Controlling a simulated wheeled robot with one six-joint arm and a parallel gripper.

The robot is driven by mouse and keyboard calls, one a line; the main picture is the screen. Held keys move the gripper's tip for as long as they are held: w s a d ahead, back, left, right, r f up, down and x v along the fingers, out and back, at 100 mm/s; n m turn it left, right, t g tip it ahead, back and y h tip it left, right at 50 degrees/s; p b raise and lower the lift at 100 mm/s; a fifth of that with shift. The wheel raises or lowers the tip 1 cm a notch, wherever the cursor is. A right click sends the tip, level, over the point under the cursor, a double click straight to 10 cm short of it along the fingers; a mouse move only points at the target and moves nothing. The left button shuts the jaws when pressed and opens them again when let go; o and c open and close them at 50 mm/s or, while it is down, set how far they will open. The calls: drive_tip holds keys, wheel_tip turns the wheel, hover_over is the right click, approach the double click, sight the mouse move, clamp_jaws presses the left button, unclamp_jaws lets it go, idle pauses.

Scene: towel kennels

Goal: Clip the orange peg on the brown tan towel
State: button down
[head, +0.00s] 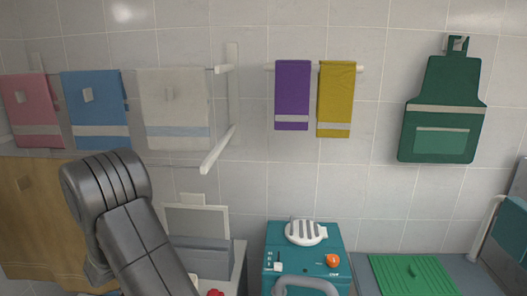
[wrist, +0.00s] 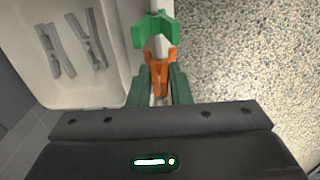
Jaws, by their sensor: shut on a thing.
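In the wrist view, my gripper (wrist: 161,92) is shut on the orange peg (wrist: 161,66), which sticks out beyond the green fingers. No towel touches the peg in this view. In the head view the gripper is out of sight; only my grey arm shows at the lower left.
A pale bin (wrist: 25,60) holds grey pegs, left of the peg. A green piece (wrist: 155,32) is just beyond it. On the wall hang pink (head: 30,108), blue (head: 95,105), cream (head: 173,100), purple (head: 292,90) and mustard (head: 336,95) towels and a green apron (head: 440,118).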

wheel_tip(320, 180, up, 8)
drive_tip(key=p, duration=0.4)
drive_tip(key=shift+f, duration=0.2)
idle(0.4)
drive_tip(key=shift+f, duration=0.1)
